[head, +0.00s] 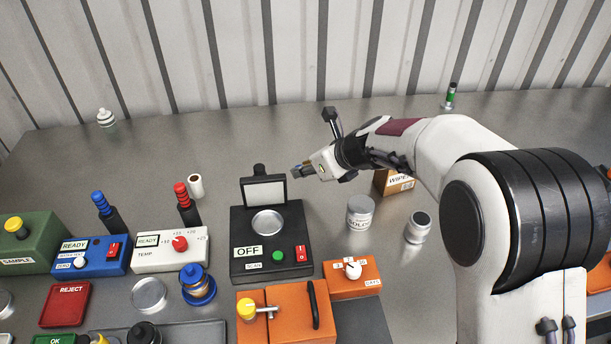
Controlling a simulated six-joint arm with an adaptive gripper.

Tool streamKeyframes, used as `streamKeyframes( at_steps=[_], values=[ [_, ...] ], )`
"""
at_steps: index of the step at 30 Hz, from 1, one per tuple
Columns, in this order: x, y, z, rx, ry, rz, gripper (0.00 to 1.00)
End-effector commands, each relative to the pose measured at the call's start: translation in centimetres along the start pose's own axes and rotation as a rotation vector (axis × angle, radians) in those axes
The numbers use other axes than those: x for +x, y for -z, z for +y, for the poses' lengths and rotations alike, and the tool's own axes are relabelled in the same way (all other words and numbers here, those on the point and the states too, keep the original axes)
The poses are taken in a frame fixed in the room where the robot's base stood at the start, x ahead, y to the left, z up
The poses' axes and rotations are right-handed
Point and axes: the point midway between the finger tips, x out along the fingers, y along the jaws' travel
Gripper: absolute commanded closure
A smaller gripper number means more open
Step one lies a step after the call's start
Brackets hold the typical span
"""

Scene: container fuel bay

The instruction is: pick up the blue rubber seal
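My gripper (299,171) is in the air above the back of the bench, pointing left, behind the black scanner. It is seen small and side-on, so I cannot tell whether its fingers are open or shut. No held object shows at its tips. A blue round piece (195,274) with a raised middle sits on an amber-coloured body at the lower left of centre, well apart from my gripper. I cannot tell whether this blue piece is a rubber seal. No other clear blue seal shows.
The black scanner (242,244) stands mid-bench with a raised lid. Orange boxes (277,313) stand in front. A solder tin (360,212), a small jar (418,227) and a wipe box (389,187) are near my arm. Blue and white meters (172,250) stand left. The back bench is mostly clear.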

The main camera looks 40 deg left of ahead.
Motion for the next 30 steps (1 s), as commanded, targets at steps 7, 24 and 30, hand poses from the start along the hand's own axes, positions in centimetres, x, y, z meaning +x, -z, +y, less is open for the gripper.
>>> streamKeyframes(
  at_steps=[7, 24, 30],
  values=[
    [-1.8, 0.0, -0.1, 0.002, 0.002, 0.000, 0.90],
    [-7.8, 6.0, -0.1, 0.004, 0.004, 0.000, 0.90],
    [-10.8, 9.0, -0.1, 0.003, 0.004, 0.000, 0.90]
  ],
)
